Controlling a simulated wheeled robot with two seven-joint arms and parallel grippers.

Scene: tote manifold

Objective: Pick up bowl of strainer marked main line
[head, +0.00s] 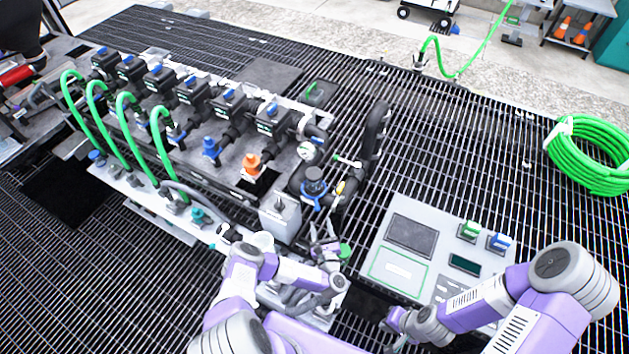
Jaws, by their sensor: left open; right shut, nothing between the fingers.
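A black strainer-like body (314,174) with a blue ring stands at the right end of the valve manifold. I cannot read a "main line" mark at this size, and I cannot tell its bowl apart from the body. My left gripper (318,234) is open just below and in front of that body, with a small green part (345,251) beside it. Nothing shows held in it. My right gripper (388,324) is shut and empty in front of the grey panel, low in the picture, well apart from the strainer.
A manifold of several black valves (228,102) with green hoses (127,120) runs to the left. A black pipe bend (377,125) rises right of the strainer. The grey panel (440,215) holds trays and small blocks. A green hose coil (590,155) lies far right on open grating.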

